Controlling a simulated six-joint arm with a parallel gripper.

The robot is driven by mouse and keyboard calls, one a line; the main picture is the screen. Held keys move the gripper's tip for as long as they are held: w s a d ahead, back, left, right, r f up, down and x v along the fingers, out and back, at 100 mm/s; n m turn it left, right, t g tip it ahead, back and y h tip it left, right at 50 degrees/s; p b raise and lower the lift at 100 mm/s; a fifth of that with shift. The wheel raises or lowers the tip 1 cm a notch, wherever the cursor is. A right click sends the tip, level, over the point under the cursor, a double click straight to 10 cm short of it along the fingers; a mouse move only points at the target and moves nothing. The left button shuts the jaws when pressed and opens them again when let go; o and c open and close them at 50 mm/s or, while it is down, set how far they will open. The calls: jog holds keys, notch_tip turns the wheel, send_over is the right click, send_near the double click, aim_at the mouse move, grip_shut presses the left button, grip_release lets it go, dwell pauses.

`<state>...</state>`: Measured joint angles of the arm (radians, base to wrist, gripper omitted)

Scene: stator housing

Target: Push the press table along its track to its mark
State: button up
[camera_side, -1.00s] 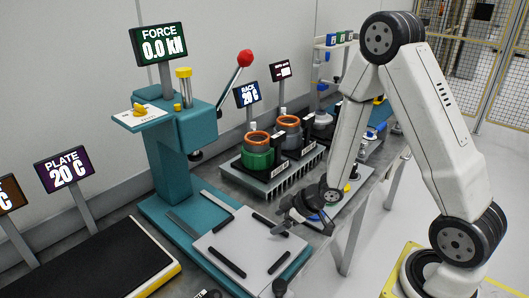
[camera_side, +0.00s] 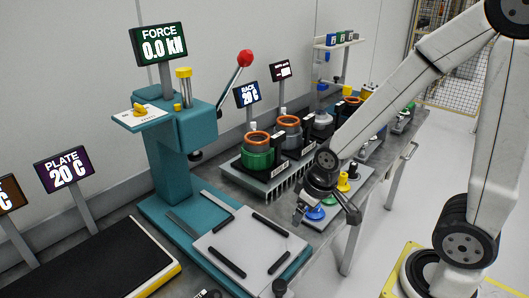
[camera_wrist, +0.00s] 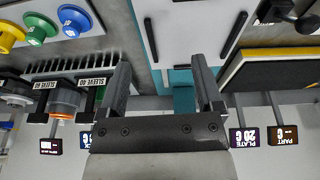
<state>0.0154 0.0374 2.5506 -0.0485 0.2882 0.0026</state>
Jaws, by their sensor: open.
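The press table is a light grey plate (camera_side: 248,243) with black bars on it. It sits on the teal base of the press (camera_side: 172,165), out in front of the press column. In the wrist view the plate (camera_wrist: 192,28) shows upside down beyond the fingertips, with the teal base below it. My gripper (camera_side: 300,214) is above the bench near the plate's right corner. In the wrist view its two fingers (camera_wrist: 160,72) stand wide apart with nothing between them. I cannot tell whether a finger touches the plate. No position mark is clearly visible.
Coloured flanged pieces (camera_side: 330,205) stand on a tray just right of my gripper. Orange-ringed stator parts (camera_side: 258,150) sit on a finned block behind. A red-knobbed lever (camera_side: 244,60) rises from the press. A black belt-like slab (camera_side: 90,262) lies at front left.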

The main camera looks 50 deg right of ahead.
jog(key=s+a, duration=0.1)
jog(key=n+g, duration=0.3)
jog(key=n, duration=0.5)
send_over(280, 284)
jog(key=f, duration=0.1)
jog(key=d+f, duration=0.1)
jog(key=shift+w+f, duration=0.2)
jog(key=shift+f, duration=0.1)
jog(key=shift+s+a+f+n, duration=0.2)
jog(key=shift+a+n, duration=0.1)
jog(key=shift+a, duration=0.2)
jog(key=shift+f, duration=0.1)
jog(key=shift+f, duration=3.75)
